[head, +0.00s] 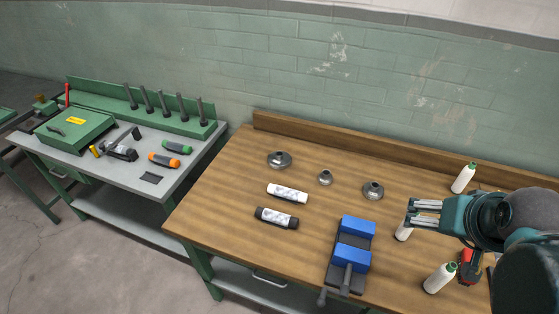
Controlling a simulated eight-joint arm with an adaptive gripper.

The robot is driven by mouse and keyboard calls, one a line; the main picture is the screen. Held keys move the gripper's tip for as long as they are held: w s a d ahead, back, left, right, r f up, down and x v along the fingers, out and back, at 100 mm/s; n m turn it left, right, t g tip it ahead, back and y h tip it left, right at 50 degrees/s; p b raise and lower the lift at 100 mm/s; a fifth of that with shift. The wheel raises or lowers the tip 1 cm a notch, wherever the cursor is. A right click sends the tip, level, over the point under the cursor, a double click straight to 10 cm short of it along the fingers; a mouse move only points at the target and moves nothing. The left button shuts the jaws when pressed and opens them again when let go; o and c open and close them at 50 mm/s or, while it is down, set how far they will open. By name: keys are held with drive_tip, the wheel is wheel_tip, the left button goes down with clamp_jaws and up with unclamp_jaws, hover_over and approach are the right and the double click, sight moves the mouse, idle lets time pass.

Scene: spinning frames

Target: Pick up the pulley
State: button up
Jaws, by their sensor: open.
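Three small round grey metal pieces stand on the wooden table (222,190). The left one (279,160) is wide and pulley-like, the middle one (325,178) is smaller, and the right one (373,191) is also wide. I cannot tell for sure which of them is the pulley. My gripper (411,213) is at the right of the view, open and empty, its fingers pointing left. It is apart from the metal pieces, to the right of and nearer than the right one.
A blue vise (354,255) stands at the table's front. White bottles (463,178) (440,277) (403,233) stand around my arm, one partly behind my gripper. A white cylinder (287,194) and a black-and-white one (276,217) lie left of the vise. A grey bench with tools is left.

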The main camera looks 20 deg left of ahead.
drive_tip(key=w+a+r, duration=0.3)
drive_tip(key=w+a, duration=0.6)
drive_tip(key=w, duration=0.5)
drive_tip(key=g, duration=0.2)
hover_over(278, 161)
drive_tip(key=s, duration=0.1)
drive_tip(key=shift+n, duration=0.3)
wheel_tip(278, 161, down, 25)
drive_tip(key=shift+d+r, duration=0.1)
drive_tip(key=shift+s+f, duration=0.1)
drive_tip(key=shift+f, duration=0.1)
drive_tip(key=shift+f, duration=0.1)
drive_tip(key=shift+x, duration=1.25)
